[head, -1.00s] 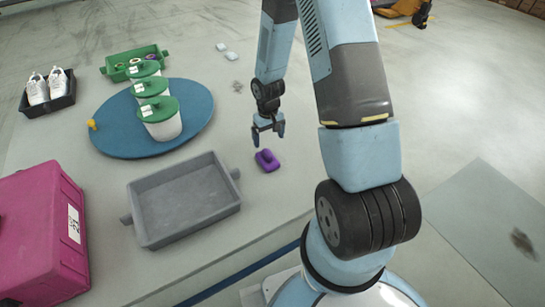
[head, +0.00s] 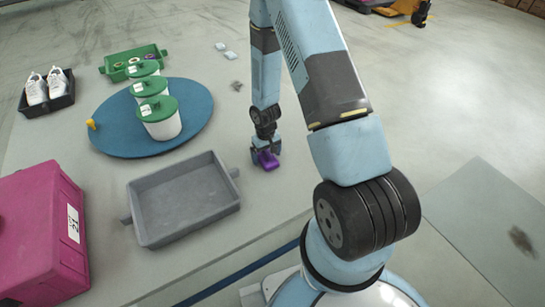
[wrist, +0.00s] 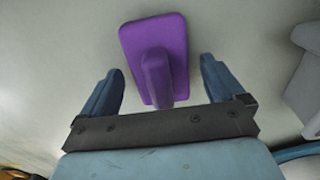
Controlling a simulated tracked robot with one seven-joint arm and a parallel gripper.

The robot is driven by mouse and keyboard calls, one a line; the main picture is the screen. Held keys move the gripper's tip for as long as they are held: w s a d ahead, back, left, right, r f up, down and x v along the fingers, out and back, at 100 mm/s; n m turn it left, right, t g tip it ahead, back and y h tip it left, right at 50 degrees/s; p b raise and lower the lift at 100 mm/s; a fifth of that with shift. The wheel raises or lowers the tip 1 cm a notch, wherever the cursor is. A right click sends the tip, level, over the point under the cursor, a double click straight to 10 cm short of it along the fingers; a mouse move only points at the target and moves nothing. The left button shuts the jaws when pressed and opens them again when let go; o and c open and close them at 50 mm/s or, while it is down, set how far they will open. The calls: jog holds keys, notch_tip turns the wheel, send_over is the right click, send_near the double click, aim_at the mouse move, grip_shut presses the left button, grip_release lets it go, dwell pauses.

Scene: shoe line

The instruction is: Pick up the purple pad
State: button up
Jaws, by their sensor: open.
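The purple pad (head: 268,161) lies on the light grey table, right of the grey tray. In the wrist view the purple pad (wrist: 157,42) is a flat rounded plate with a raised handle pointing toward my gripper. My gripper (head: 265,154) is low over the pad and partly hides it in the head view. In the wrist view my gripper (wrist: 162,88) is open, with one blue finger on each side of the handle and a gap on both sides. I cannot tell how far the fingertips are above the table.
An empty grey tray (head: 150,237) stands just left of the pad. A blue round turntable (head: 115,143) carries several white tubs with green lids. A green tray (head: 112,75), a black tray with white shoes (head: 62,103) and a magenta box (head: 35,235) stand farther left.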

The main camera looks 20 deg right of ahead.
jog(key=shift+f, duration=0.4)
jog(key=shift+c, duration=0.4)
jog(key=c, duration=1.1)
